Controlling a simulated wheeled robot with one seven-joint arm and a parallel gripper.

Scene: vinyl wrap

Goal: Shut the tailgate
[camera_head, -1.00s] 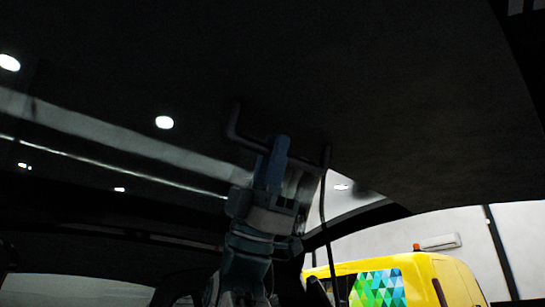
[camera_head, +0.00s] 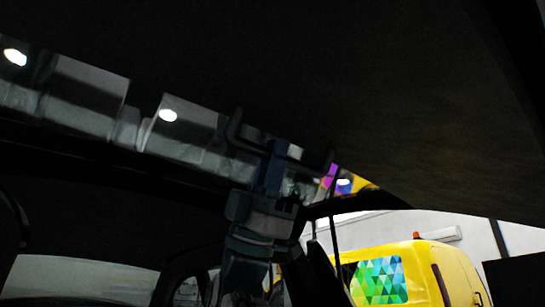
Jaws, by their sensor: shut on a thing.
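The tailgate (camera_head: 400,110) is a large dark panel that hangs overhead and fills the top of the view. It is tilted and still raised, with a narrow gap below its lower edge. A dark bar handle (camera_head: 233,130) sticks out from its underside. My gripper (camera_head: 274,150) reaches up from below and is shut on the handle. The fingertips and their exact contact are dark and partly hidden.
A dark car frame and window openings (camera_head: 85,278) lie at the lower left. A yellow van (camera_head: 450,270) with a green and blue pattern stands at the lower right before a white wall (camera_head: 470,235).

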